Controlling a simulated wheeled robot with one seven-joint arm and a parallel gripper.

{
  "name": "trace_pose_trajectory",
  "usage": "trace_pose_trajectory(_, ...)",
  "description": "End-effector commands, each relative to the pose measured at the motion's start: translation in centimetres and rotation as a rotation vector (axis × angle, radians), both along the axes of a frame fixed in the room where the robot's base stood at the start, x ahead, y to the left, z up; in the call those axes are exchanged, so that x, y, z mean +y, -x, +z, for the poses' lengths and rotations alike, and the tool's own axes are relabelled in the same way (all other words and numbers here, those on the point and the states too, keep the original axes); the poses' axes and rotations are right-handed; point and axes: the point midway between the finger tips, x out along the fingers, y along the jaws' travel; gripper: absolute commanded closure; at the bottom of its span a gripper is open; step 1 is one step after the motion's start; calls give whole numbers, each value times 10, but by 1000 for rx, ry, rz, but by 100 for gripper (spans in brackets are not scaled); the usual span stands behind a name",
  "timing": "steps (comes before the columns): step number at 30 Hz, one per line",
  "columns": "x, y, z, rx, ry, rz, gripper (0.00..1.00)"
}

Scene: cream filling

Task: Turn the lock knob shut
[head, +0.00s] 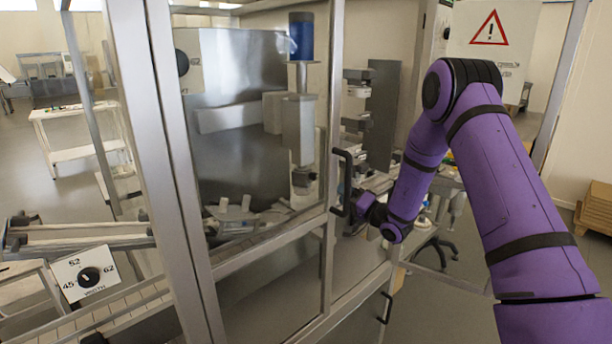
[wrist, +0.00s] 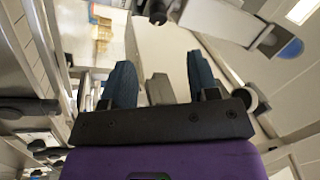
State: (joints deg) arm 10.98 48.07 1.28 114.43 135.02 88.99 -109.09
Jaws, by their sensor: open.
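My gripper (head: 360,206) is at the right edge of the glass door, close to the black door handle (head: 341,182). In the wrist view my gripper (wrist: 161,84) is open, with its two dark fingers apart. A grey flat piece (wrist: 158,89) shows between the fingers with gaps on both sides. It looks like the lock knob, but I cannot be sure, and its turn angle is unclear. In the head view I cannot make out the lock knob; my wrist may hide it.
The glass door (head: 265,190) appears closed in its metal frame. A dial panel (head: 85,274) is at the lower left. A second black handle (head: 386,308) is low on the cabinet. A warning sign (head: 490,32) is behind my arm. Open floor lies at the lower right.

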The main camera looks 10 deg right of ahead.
Motion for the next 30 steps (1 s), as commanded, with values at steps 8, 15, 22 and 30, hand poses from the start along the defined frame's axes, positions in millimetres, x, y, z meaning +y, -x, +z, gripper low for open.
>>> trace_pose_trajectory(8, 10, -16, 2, -4, 2, -7, 45)
trace_pose_trajectory(15, 34, -50, 11, -5, 1, -6, 45)
trace_pose_trajectory(22, 53, -76, 18, -3, 0, -6, 45)
trace_pose_trajectory(30, 60, -87, 21, -2, 1, -8, 45)
